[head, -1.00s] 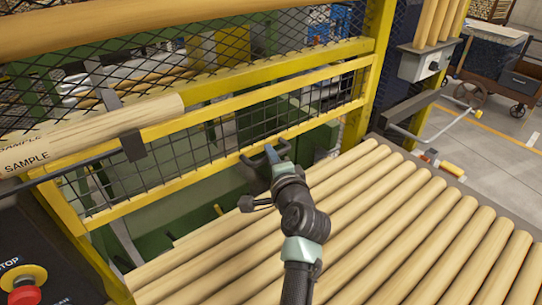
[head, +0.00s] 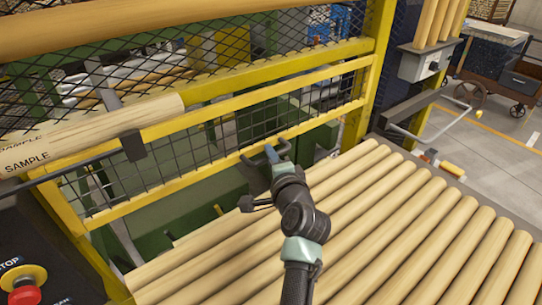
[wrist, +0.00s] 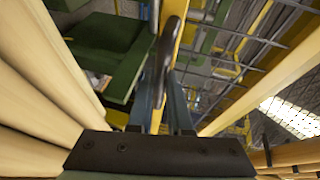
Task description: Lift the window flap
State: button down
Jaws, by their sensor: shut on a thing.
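The window flap is a yellow-framed panel of dark wire mesh (head: 225,133) in the middle of the head view, below a fixed yellow rail. A dark handle (head: 246,161) sits on its lower yellow bar. My gripper (head: 277,152) is at this handle and shut on it. In the wrist view, the dark handle (wrist: 168,45) runs between my two fingers (wrist: 166,105), with the flap's yellow bar and mesh beside it. My fingers partly hide the handle in the head view.
Wooden rollers or rods (head: 400,215) lie in a sloping row below my arm. A sample rod (head: 95,132) rests on dark hooks at the left. A red stop button (head: 24,292) is at lower left. A grey box (head: 420,64) is at upper right.

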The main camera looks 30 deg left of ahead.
jog(key=shift+d, duration=0.1)
jog(key=s+d+r+n+g+h+p, duration=0.1)
jog(key=d+r+p, duration=0.5)
jog(key=p, duration=0.7)
jog(key=shift+s+d+r+h, duration=0.35)
jog(key=shift+s+d+h, duration=0.35)
jog(key=shift+s+d, duration=0.25)
jog(key=shift+w+r, duration=0.1)
jog(key=shift+w, duration=0.05)
jog(key=c, duration=1)
grip_release()
jog(key=shift+o, duration=0.8)
